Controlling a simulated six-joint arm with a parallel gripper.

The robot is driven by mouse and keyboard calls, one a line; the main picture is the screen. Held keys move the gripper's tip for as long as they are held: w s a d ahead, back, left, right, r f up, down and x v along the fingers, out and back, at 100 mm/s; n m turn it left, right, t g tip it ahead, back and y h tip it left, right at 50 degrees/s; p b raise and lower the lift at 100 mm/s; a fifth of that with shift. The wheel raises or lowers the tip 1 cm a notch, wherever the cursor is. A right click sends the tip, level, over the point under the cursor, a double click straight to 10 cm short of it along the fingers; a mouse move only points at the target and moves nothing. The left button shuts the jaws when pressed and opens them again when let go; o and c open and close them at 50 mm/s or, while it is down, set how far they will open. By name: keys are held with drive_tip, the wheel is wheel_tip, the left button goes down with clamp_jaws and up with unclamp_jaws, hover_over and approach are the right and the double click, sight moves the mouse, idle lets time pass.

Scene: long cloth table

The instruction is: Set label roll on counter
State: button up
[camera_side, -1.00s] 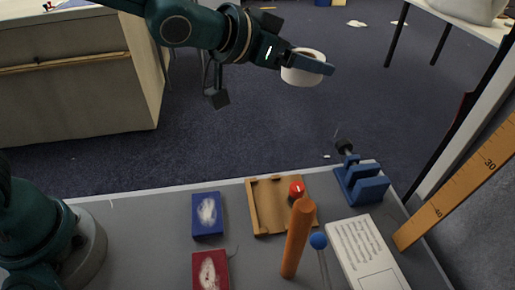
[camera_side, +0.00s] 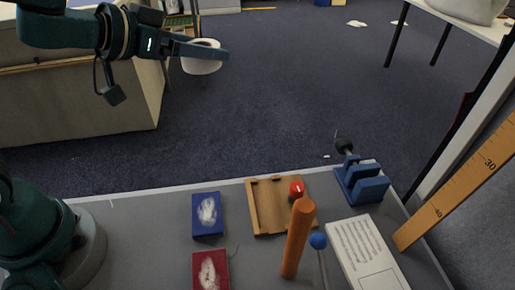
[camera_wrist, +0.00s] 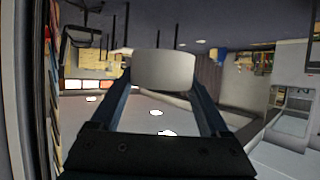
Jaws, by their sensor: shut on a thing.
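The label roll (camera_side: 201,62) is a white ring-shaped roll. My gripper (camera_side: 208,52) is shut on it and holds it in the air over the dark carpet, beyond the far edge of the grey table. In the wrist view the roll (camera_wrist: 164,70) sits between the two finger ends of my gripper (camera_wrist: 163,85). A beige counter (camera_side: 75,110) stands at the left, behind the arm. The roll is to the right of the counter in the side view. The arm hides part of the counter's top.
On the grey table (camera_side: 140,230) are a blue box (camera_side: 207,214), a red box (camera_side: 210,270), a wooden tray (camera_side: 265,207), an orange cylinder (camera_side: 298,240), a blue clamp-like block (camera_side: 360,182) and a printed white box (camera_side: 365,255). A wooden ruler (camera_side: 460,185) leans at the right.

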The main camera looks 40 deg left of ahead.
drive_tip(key=s+a+f+m+g+h, duration=0.45)
drive_tip(key=s+m, duration=0.25)
drive_tip(key=s, duration=0.2)
drive_tip(key=s+a+f+m+g+h, duration=0.45)
drive_tip(key=s+m+g+h, duration=0.2)
drive_tip(key=s, duration=0.25)
drive_tip(key=shift+t, duration=0.5)
drive_tip(key=x, duration=0.4)
drive_tip(key=f+x, duration=0.1)
drive_tip(key=x, duration=0.4)
drive_tip(key=s+x, duration=0.1)
drive_tip(key=x, duration=0.4)
drive_tip(key=shift+s+a+f, duration=0.1)
drive_tip(key=shift+a+f, duration=0.25)
drive_tip(key=shift+d+f, duration=0.1)
drive_tip(key=shift+f, duration=2)
